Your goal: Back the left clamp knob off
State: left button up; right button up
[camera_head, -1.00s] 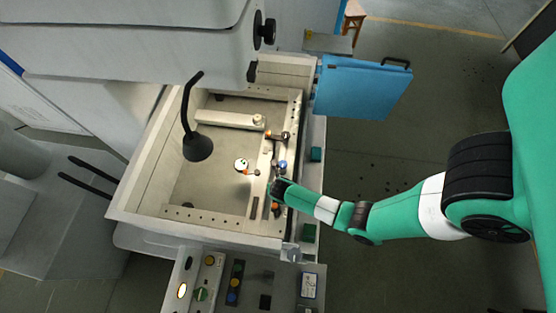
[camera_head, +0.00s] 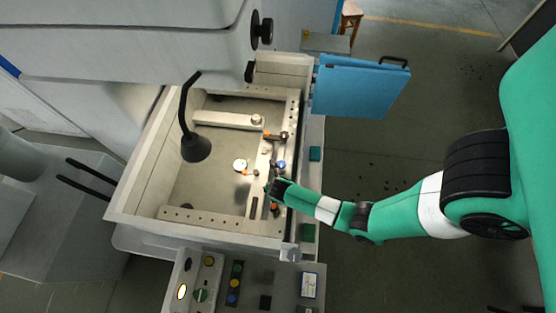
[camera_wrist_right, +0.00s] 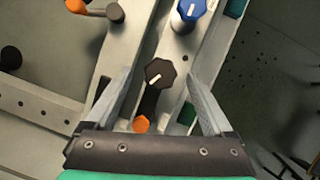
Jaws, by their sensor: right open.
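A black faceted clamp knob (camera_wrist_right: 159,73) with a white pointer mark sits on a dark clamp arm with an orange tip (camera_wrist_right: 141,124), on the pale rail. My right gripper (camera_wrist_right: 157,80) is open, with one finger on either side of this knob. I see no finger clearly touching it. In the head view, my right gripper (camera_head: 270,188) is over the right-hand rail of the tank and hides most of this knob. A blue knob (camera_wrist_right: 190,10) stands farther along the rail; it also shows in the head view (camera_head: 281,165). My left gripper is out of view.
Another orange-tipped clamp (camera_head: 276,135) lies farther along the rail. A black lamp (camera_head: 196,148) hangs over the pale tank (camera_head: 140,182). A blue door (camera_head: 360,88) stands open at the back right. A button panel (camera_head: 235,282) is at the front.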

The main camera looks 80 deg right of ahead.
jog(key=v, duration=1)
jog(key=shift+r, duration=0.2)
jog(key=shift+a, duration=0.1)
